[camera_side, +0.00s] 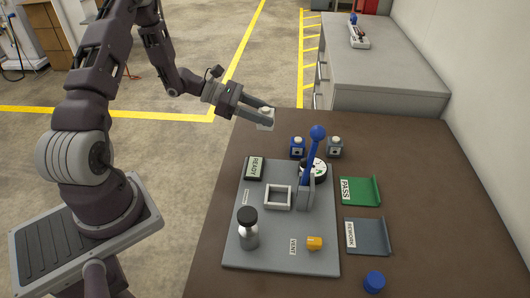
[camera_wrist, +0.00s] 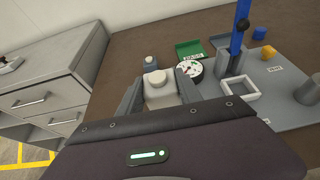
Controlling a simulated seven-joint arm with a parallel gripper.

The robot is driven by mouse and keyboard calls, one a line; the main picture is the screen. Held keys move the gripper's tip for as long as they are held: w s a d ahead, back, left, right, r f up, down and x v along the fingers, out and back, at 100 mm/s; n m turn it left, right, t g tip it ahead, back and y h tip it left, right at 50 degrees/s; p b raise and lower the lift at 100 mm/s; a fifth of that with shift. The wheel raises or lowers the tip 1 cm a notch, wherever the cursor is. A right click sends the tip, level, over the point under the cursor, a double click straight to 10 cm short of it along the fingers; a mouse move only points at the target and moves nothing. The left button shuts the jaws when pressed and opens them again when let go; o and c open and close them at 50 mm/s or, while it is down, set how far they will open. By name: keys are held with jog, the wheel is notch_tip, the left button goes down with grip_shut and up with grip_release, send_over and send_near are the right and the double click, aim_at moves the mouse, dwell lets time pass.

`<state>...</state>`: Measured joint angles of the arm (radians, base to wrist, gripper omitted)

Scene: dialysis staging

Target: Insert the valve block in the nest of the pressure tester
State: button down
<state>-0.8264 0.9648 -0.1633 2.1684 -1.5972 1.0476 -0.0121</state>
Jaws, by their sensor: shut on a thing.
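My gripper (camera_side: 262,116) is shut on a pale valve block (camera_side: 266,119) and holds it in the air near the table's far left corner. In the wrist view the block (camera_wrist: 160,92) sits between the two fingers, its round white knob toward the camera. The nest (camera_side: 277,197) is an empty, light square frame on the grey plate of the pressure tester (camera_side: 262,254). The nest also shows in the wrist view (camera_wrist: 240,87), to the right of the held block. The tester's blue lever (camera_side: 314,151) stands upright just right of the nest.
A blue block (camera_side: 298,152) and a grey block (camera_side: 335,151) stand behind the plate. A round dial (camera_side: 320,169) is by the lever. Green (camera_side: 358,192) and grey (camera_side: 365,237) trays lie right.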

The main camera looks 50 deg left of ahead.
jog(key=shift+w+a+f, duration=0.2)
jog(key=shift+a+f, duration=0.2)
jog(key=shift+a, duration=0.1)
jog(key=shift+w+a+f, duration=0.2)
jog(key=shift+a+f, duration=0.15)
jog(key=shift+a, duration=0.15)
notch_tip(320, 180, down, 10)
jog(key=shift+r, duration=0.2)
jog(key=shift+f, duration=0.15)
jog(key=c, duration=0.8)
grip_release()
jog(key=shift+a, duration=0.1)
